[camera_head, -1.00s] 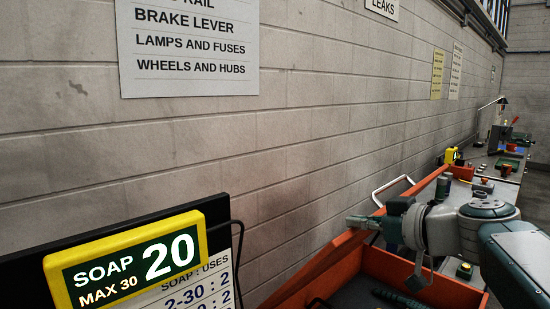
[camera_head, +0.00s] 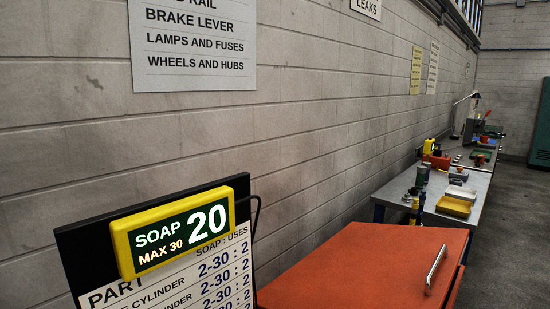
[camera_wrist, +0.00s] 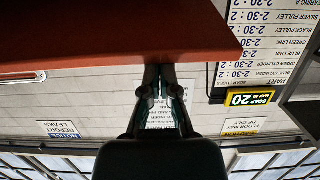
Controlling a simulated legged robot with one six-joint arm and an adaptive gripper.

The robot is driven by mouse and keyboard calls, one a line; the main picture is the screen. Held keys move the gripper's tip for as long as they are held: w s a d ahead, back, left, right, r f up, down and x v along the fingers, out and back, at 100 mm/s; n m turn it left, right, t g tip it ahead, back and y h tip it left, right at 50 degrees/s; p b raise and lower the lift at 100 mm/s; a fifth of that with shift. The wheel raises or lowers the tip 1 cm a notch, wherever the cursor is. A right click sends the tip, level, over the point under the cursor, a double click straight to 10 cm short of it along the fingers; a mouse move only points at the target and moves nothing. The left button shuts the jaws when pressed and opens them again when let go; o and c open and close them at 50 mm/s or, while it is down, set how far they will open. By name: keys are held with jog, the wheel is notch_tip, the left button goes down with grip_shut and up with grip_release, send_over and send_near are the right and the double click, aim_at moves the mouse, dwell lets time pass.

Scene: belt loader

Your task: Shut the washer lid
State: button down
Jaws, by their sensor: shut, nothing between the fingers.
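The orange washer lid (camera_head: 370,270) lies down over the washer in the head view, about flat, with its metal bar handle (camera_head: 435,270) on top near the right side. The washer's inside is hidden under it. I cannot tell whether the lid's edge is fully seated. The washer body (camera_head: 457,285) shows only as a thin strip at the right. My gripper (camera_wrist: 160,70) shows only in the wrist view, with its fingers together and empty. Its tips are close to the edge of a red-orange panel (camera_wrist: 100,30); I cannot tell whether they touch it.
A soap display (camera_head: 180,232) reading 20, max 30, stands on a black board left of the washer. A grey bench (camera_head: 400,187) with a yellow tray (camera_head: 454,205) and several small items runs along the wall behind. Floor is open at the right.

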notch_tip(320, 180, down, 9)
jog(key=s+d, duration=0.1)
jog(key=shift+s+d, duration=0.2)
jog(key=shift+d+r, duration=0.1)
jog(key=shift+r, duration=0.05)
dwell(0.3)
jog(key=s+d+f, duration=0.2)
jog(key=s+d, duration=0.3)
jog(key=d, duration=0.1)
jog(key=s+a+r+m+g+h, duration=0.15)
jog(key=a+r+g, duration=0.3)
jog(key=a, duration=0.45)
jog(key=s+a+r+m+g+h, duration=0.1)
jog(key=a+r+g+h, duration=0.3)
jog(key=a, duration=0.6)
jog(key=s+a+r+m+t+h, duration=0.3)
jog(key=s+a+r+m+h, duration=0.2)
jog(key=s+a+r+m, duration=0.1)
jog(key=shift+s+a+r, duration=0.25)
jog(key=shift+s+r, duration=0.3)
jog(key=shift+s, duration=0.15)
